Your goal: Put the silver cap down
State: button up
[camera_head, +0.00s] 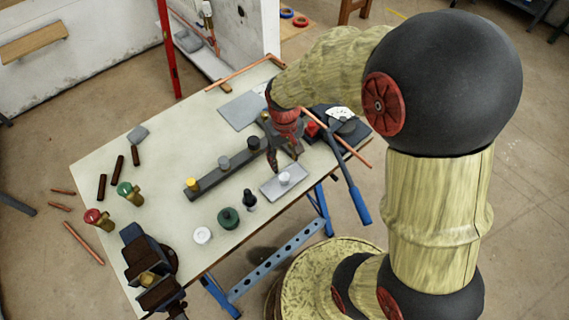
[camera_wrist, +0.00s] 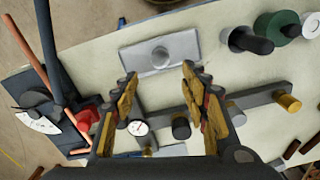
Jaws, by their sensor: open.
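The silver cap (camera_head: 285,178) stands on a light grey plate (camera_head: 270,186) near the front right edge of the workbench. In the wrist view the cap (camera_wrist: 160,54) sits near the middle of the plate (camera_wrist: 185,50), just beyond my fingertips. My gripper (camera_wrist: 158,75) is open, its fingers spread wide with nothing between them. In the head view my gripper (camera_head: 281,160) points down just behind the plate. The cap appears apart from both fingers.
A blue-handled tool (camera_head: 358,205) overhangs the right edge.

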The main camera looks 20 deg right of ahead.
jog(key=s+r+t, duration=0.2)
jog(key=s+r, duration=0.2)
jog(key=r, duration=0.3)
jog(key=s+r+t, duration=0.1)
jog(key=s+r, duration=0.4)
jog(key=r, duration=0.3)
jog(key=s+r+m+t, duration=0.1)
jog(key=s+r+t, duration=0.1)
jog(key=s+r, duration=0.3)
notch_tip(320, 180, up, 3)
jog(key=shift+f+t, duration=0.1)
jog(key=shift+t, duration=0.2)
notch_tip(320, 180, down, 3)
jog(key=b, duration=0.2)
jog(key=shift+r+b, duration=0.2)
jog(key=shift+b, duration=0.15)
jog(key=shift+c, duration=0.6)
